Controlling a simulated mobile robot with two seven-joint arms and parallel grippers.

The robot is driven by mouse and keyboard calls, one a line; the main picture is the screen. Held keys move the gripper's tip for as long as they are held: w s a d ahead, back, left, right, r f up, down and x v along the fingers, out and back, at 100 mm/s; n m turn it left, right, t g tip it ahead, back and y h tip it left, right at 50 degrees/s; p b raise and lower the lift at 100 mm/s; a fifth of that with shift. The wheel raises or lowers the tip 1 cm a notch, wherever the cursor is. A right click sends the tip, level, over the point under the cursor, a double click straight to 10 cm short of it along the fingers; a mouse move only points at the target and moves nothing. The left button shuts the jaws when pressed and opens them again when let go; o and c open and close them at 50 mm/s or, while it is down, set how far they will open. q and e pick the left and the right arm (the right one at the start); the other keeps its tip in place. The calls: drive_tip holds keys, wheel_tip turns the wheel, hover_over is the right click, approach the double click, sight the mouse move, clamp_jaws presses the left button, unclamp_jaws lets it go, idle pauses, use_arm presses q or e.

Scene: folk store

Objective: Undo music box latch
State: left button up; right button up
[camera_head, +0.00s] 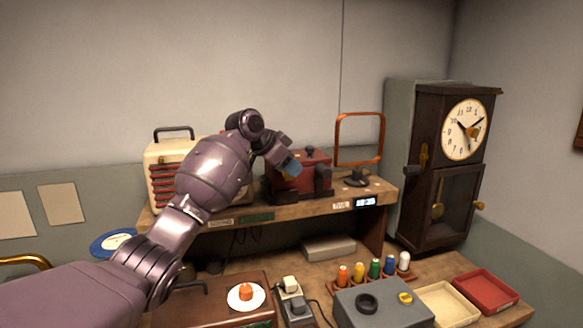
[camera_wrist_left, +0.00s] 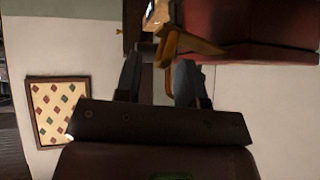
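A dark red box (camera_head: 308,162), which I take to be the music box, stands on the wooden shelf. In the left wrist view the red box (camera_wrist_left: 250,28) fills the upper right, with a brass-coloured latch-like piece (camera_wrist_left: 190,42) on its side. My left gripper (camera_head: 291,167) is in front of the box's left part and hides some of it. In the left wrist view its two dark fingers (camera_wrist_left: 158,80) are apart. The brass piece is by the right-hand finger's tip; I cannot tell whether they touch. My right gripper is not in view.
The shelf (camera_head: 290,209) also bears a cream radio-like box (camera_head: 160,165) and an orange frame on a stand (camera_head: 359,138). A tall clock (camera_head: 447,160) stands to the right. Thread spools (camera_head: 375,268), a grey box (camera_head: 383,306) and trays (camera_head: 486,292) crowd the lower bench.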

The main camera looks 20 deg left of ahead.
use_arm(q)
drive_tip(key=b+v, duration=0.1)
drive_tip(key=v, duration=0.9)
drive_tip(key=shift+b, duration=0.35)
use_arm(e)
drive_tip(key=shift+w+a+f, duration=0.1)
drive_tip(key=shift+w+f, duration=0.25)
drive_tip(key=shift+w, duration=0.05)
